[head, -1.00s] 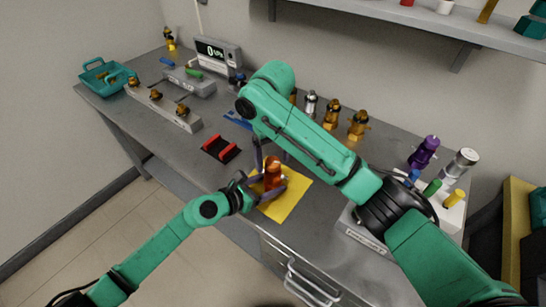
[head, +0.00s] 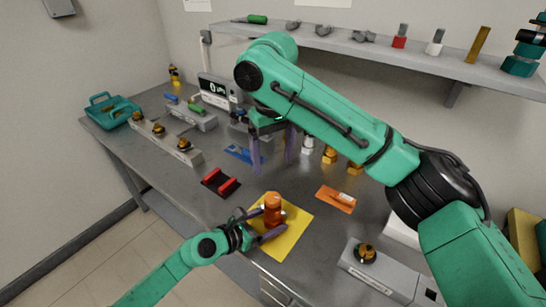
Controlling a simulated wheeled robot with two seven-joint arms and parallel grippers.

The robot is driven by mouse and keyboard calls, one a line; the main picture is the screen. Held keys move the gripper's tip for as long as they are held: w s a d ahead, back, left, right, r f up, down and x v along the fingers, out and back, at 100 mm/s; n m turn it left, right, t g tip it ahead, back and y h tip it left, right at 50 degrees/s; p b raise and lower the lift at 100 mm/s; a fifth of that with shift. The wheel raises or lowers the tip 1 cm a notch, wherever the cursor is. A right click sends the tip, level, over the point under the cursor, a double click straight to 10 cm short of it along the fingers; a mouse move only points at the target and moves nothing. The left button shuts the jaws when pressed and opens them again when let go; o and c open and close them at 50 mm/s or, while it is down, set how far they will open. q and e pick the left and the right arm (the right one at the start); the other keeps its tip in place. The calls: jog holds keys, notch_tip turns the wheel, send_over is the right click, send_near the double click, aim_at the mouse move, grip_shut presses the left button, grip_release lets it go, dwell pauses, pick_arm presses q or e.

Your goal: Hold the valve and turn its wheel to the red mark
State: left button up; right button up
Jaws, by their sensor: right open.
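The orange-brown valve (head: 272,207) stands upright on the yellow mat (head: 292,236) near the table's front edge. My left gripper (head: 270,222) comes in low from the front left, with one purple finger on each side of the valve's lower body; it looks shut on it. Contact is too small to see clearly. My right gripper (head: 273,160) points down behind and above the valve. Its two purple fingers are wide apart with nothing between them. The wheel's details and any red mark on the valve are too small to make out.
A red-and-black holder (head: 221,182) lies left of the mat, an orange card (head: 336,198) right. A grey box with a brass part (head: 366,253) stands front right. Other valves (head: 329,155), a gauge display (head: 218,90), a teal basket (head: 111,111) and a wall shelf (head: 375,47) lie farther back.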

pick_arm(q)
jog(key=shift+o, duration=0.4)
jog(key=shift+s+a, duration=0.1)
jog(key=shift+a, duration=0.05)
jog(key=v, duration=1.1)
jog(key=shift+s, duration=0.15)
jog(key=shift+s+a+r, duration=0.1)
jog(key=shift+r, duration=0.1)
